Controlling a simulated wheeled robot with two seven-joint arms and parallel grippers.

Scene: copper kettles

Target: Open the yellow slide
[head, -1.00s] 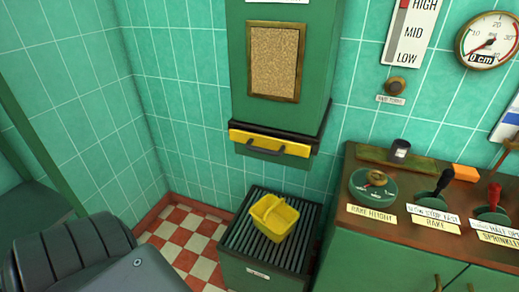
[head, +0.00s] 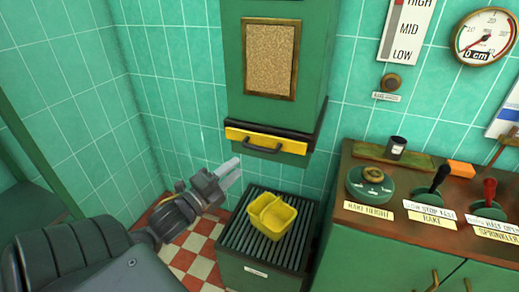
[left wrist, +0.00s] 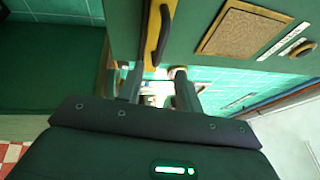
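The yellow slide (head: 290,146) is a flat drawer-like strip with a dark handle (head: 264,150), set in the bottom of a green wall hopper (head: 272,105). It looks shut. In the left wrist view the slide (left wrist: 151,62) and its handle (left wrist: 158,38) show at the top, beyond the fingers. My left gripper (head: 230,172) is left of and a little below the slide, apart from the handle. Its two fingers are spread with nothing between them, as the left wrist view (left wrist: 158,90) also shows. My right gripper is not in view.
A yellow two-part bucket (head: 272,217) stands on a slatted green stand (head: 233,240) below the hopper. A brown-topped counter (head: 410,212) with a dial and levers is at the right. The space left of the hopper is free up to the tiled wall.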

